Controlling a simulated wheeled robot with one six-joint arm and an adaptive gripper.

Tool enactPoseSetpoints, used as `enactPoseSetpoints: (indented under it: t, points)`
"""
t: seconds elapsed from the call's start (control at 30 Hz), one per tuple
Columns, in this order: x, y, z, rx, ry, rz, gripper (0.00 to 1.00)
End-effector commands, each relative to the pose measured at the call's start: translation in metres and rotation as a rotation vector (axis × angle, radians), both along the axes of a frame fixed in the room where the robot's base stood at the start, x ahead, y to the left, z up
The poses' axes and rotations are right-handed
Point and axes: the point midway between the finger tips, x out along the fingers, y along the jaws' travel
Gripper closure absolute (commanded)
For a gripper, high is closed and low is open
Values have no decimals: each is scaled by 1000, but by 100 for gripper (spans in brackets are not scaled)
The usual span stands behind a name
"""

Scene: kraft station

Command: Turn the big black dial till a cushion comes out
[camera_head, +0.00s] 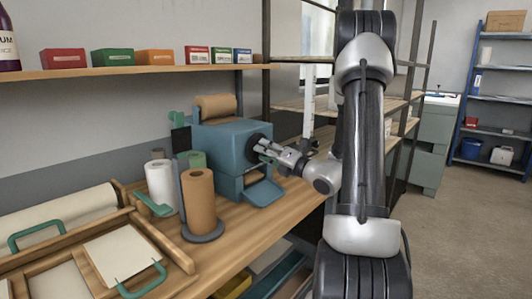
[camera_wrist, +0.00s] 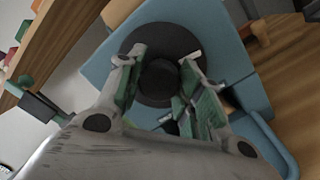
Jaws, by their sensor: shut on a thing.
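The big black dial (camera_wrist: 158,82) sits on the front face of the blue machine (camera_wrist: 98,72). In the wrist view it has a wide dark disc with a raised round knob at its middle. My gripper (camera_wrist: 160,78) has one finger on each side of that knob and is shut on it. In the head view the blue machine (camera_head: 222,146) stands on the wooden bench with a brown paper roll (camera_head: 216,106) on top. The dial (camera_head: 256,148) is partly hidden there by my gripper (camera_head: 268,150). A blue tray (camera_head: 264,193) juts out below; no cushion shows on its visible part.
A brown roll on a stand (camera_head: 199,204) and a white roll (camera_head: 161,186) stand left of the machine. Wooden trays (camera_head: 172,250) with green handles fill the bench's near left. A shelf (camera_head: 130,72) with small boxes runs above.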

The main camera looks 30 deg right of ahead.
Motion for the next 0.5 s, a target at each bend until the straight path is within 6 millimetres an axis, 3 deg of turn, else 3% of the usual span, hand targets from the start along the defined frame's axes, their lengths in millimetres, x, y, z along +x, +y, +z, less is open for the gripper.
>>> enactPoseSetpoints:
  t: [0.1, 0.13, 0.23, 0.5]
  points:
    - [0, -2, 0, -1, 0, -4, 88]
    - [0, -2, 0, -1, 0, -4, 59]
    - [0, -1, 0, -1, 0, -3, 42]
    - [0, -1, 0, -1, 0, -1, 42]
